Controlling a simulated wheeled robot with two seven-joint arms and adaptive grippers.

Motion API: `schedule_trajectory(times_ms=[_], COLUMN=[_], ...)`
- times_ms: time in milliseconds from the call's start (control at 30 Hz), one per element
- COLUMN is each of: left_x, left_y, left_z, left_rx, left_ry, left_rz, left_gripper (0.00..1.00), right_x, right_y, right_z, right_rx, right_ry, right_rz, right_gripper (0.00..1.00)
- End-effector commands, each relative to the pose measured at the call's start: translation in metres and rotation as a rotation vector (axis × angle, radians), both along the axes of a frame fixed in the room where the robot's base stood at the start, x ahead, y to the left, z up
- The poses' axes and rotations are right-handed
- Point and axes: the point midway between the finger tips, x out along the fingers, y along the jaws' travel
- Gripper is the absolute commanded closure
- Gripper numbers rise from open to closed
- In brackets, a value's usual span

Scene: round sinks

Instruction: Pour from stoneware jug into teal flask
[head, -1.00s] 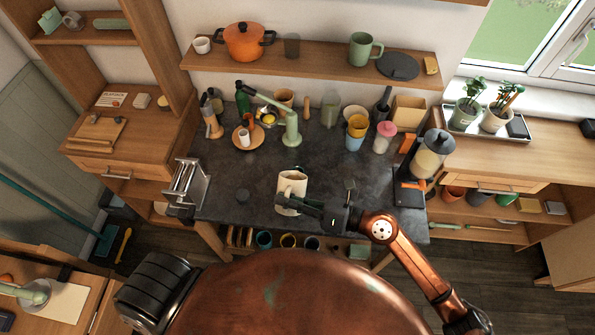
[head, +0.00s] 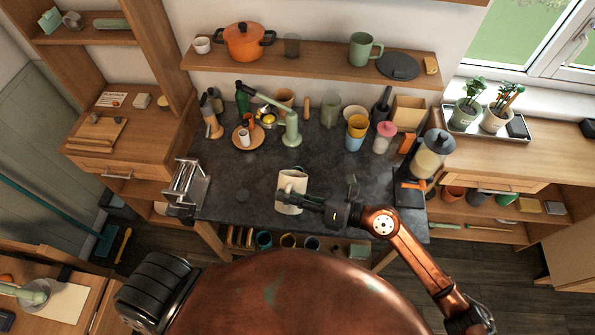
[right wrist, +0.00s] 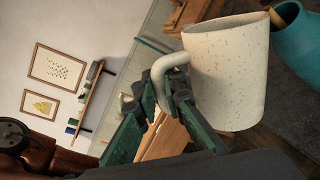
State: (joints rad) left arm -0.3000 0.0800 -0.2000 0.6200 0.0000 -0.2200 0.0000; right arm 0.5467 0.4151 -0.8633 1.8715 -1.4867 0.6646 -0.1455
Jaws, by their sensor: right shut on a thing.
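The stoneware jug (head: 291,184) is cream with dark speckles and shows near the front middle of the dark worktop. My right gripper (head: 300,201) reaches it from the right and is shut on its handle. In the right wrist view the fingers (right wrist: 163,88) close around the handle, and the jug body (right wrist: 228,75) shows beyond them. A teal rounded vessel (right wrist: 300,42), likely the teal flask, is cut off at the top right, partly behind the jug. I cannot make out the flask for sure in the head view. My left gripper is not in view.
A pale green tap-like fixture (head: 289,125), cups and bottles line the back of the worktop (head: 235,170). A metal roller device (head: 187,184) stands at left and a blender-like jar (head: 430,158) at right. The worktop's middle is mostly clear.

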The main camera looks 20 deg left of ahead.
Motion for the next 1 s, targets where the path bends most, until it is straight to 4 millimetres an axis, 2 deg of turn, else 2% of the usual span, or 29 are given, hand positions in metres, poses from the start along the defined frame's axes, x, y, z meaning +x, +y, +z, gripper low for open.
schedule_trajectory(times_ms=[1000], left_x=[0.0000], left_y=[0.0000], left_z=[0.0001], left_rx=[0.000], left_ry=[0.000], left_rz=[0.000], left_gripper=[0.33], right_x=[0.0044], right_y=[0.0013], right_z=[0.0096], right_rx=[-0.011], right_ry=[0.063], right_rz=[-0.001], right_gripper=[1.00])
